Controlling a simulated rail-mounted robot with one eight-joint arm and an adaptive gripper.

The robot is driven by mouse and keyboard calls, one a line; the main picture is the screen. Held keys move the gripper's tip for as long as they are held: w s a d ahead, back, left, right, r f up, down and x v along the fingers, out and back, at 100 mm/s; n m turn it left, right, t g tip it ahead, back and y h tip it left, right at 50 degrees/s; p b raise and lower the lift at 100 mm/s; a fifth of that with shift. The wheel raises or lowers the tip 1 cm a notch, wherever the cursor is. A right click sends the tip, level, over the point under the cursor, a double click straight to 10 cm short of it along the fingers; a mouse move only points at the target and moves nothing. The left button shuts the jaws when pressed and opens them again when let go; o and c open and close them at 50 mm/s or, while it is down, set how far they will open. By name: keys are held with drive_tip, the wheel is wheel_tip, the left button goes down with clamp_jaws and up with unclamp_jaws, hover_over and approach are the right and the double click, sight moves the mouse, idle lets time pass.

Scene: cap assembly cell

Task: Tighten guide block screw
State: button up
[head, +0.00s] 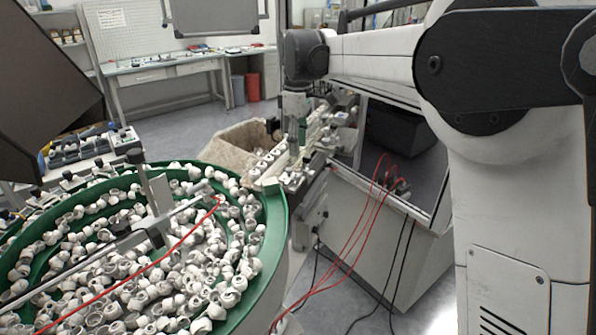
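My arm reaches in from the right, and its wrist points down over the small assembly fixture (292,178) at the bowl's outlet. My gripper (294,140) is small and far off at the end of the wrist, just above or beside this fixture. I cannot tell whether its fingers are open or shut, or whether they touch anything. The guide block and its screw are too small, or too hidden by the gripper and fixture parts, to make out. A short row of white caps (268,160) lies on the track by the fixture.
A green-rimmed feeder bowl (276,215) full of white caps fills the lower left. A metal bar and a red hose cross it. A white cabinet (375,245) with loose red and black hoses stands right of the fixture. A beige bin (225,148) stands behind.

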sight(298, 175)
wheel_tip(298, 175, down, 9)
drive_tip(key=shift+p, duration=0.35)
clamp_jaws()
